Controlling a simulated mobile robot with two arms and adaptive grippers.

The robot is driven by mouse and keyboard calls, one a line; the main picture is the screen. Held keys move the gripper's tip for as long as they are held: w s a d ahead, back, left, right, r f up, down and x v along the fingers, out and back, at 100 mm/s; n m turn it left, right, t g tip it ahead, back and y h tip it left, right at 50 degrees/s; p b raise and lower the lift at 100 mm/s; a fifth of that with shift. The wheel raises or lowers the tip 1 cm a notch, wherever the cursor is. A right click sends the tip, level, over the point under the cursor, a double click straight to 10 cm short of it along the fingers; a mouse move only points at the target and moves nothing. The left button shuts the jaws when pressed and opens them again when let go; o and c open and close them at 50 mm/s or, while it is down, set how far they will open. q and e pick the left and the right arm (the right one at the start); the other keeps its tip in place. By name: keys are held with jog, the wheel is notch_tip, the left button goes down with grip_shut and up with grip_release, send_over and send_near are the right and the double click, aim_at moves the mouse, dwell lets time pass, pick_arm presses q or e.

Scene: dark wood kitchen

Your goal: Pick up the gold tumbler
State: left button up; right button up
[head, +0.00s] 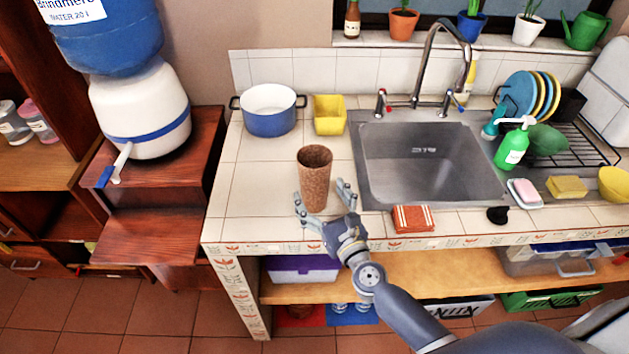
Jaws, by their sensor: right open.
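The tumbler (315,172) is a tall, brownish-gold speckled cup. It stands upright on the tiled counter, left of the sink, with its open top facing up. My right gripper (322,197) is open at the near side of the tumbler, with one finger to its left and the other to its right. The palm is just in front of the cup's lower part. I cannot tell whether the fingers touch it. My left gripper is not in view.
A blue pot (269,119) and a yellow container (329,122) stand behind the tumbler. The sink (430,165) is to the right, with an orange striped cloth (413,218) at its front edge. The counter (252,190) left of the tumbler is clear.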

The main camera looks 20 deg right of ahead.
jog(key=shift+w+a+r, duration=0.1)
jog(key=shift+w, duration=0.85)
jog(key=shift+w+a+r, duration=0.1)
jog(key=shift+w, duration=0.85)
jog(key=c, duration=1.5)
jog(key=shift+r, duration=0.1)
jog(key=shift+r+p, duration=0.1)
jog(key=shift+p, duration=0.25)
